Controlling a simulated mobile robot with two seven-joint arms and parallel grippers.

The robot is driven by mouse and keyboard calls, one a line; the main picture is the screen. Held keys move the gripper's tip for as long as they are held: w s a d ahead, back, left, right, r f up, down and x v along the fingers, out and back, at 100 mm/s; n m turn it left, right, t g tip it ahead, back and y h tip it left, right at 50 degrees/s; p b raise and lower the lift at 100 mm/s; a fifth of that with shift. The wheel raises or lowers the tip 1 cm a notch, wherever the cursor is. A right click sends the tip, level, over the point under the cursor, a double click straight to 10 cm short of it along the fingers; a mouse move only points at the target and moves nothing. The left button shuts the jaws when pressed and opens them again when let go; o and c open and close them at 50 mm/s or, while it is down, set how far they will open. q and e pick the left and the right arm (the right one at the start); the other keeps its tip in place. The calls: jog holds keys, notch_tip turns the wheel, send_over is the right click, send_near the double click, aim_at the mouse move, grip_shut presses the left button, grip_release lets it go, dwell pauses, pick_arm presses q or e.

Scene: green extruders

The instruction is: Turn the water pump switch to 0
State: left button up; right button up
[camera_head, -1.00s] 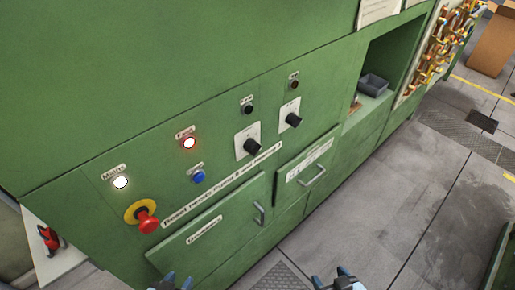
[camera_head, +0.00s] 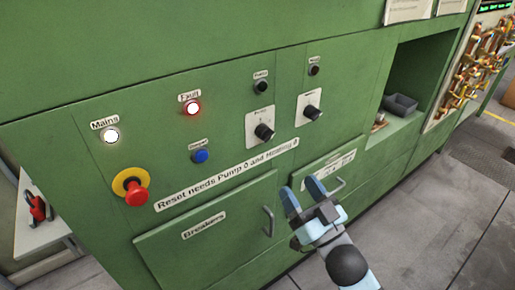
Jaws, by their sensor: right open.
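Two black rotary knobs sit on white plates on the green panel. The left knob (camera_head: 264,132) and the right knob (camera_head: 312,112) both have labels too small to read surely, so I cannot tell which is the water pump switch or its exact setting. A strip (camera_head: 228,168) below reads "Reset needs Pump 0 and Heating 0". My right gripper (camera_head: 304,194) is open and empty, with blue fingertips pointing up at the panel. In the picture it is below both knobs and apart from them. My left gripper is out of view.
The lit white Mains lamp (camera_head: 111,136), lit red Fault lamp (camera_head: 193,108), blue button (camera_head: 200,156) and red emergency stop (camera_head: 137,197) are to the left. Handles (camera_head: 268,222) stick out from the lower doors.

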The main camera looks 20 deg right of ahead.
aim_at(269, 139)
jog(key=p+x, duration=0.2)
jog(key=x, duration=1.1)
jog(key=shift+w, duration=0.2)
jog(key=c, duration=0.9)
